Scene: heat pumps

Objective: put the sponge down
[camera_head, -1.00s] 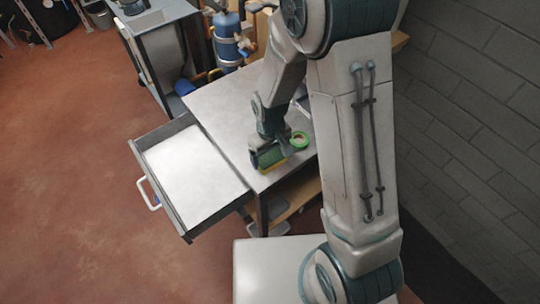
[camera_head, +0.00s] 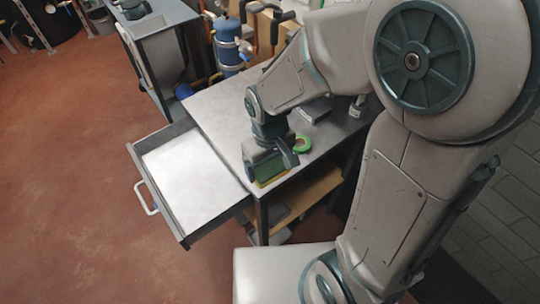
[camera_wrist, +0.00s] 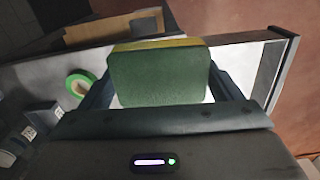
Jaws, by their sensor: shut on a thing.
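The sponge (camera_wrist: 158,76) is a block with a green face and a yellow layer. In the wrist view it sits between the two fingers of my gripper (camera_wrist: 160,88), which is shut on it. In the head view my gripper (camera_head: 270,163) is low over the front edge of the metal table (camera_head: 222,110), and the sponge (camera_head: 266,168) shows its green side with yellow at the bottom. I cannot tell whether the sponge touches the tabletop.
An open, empty-looking drawer (camera_head: 186,172) with a white handle juts out at the left of the table. A green tape roll (camera_head: 302,143) lies right of my gripper, with a grey box (camera_head: 315,109) behind it. A blue tank (camera_head: 229,45) stands beyond.

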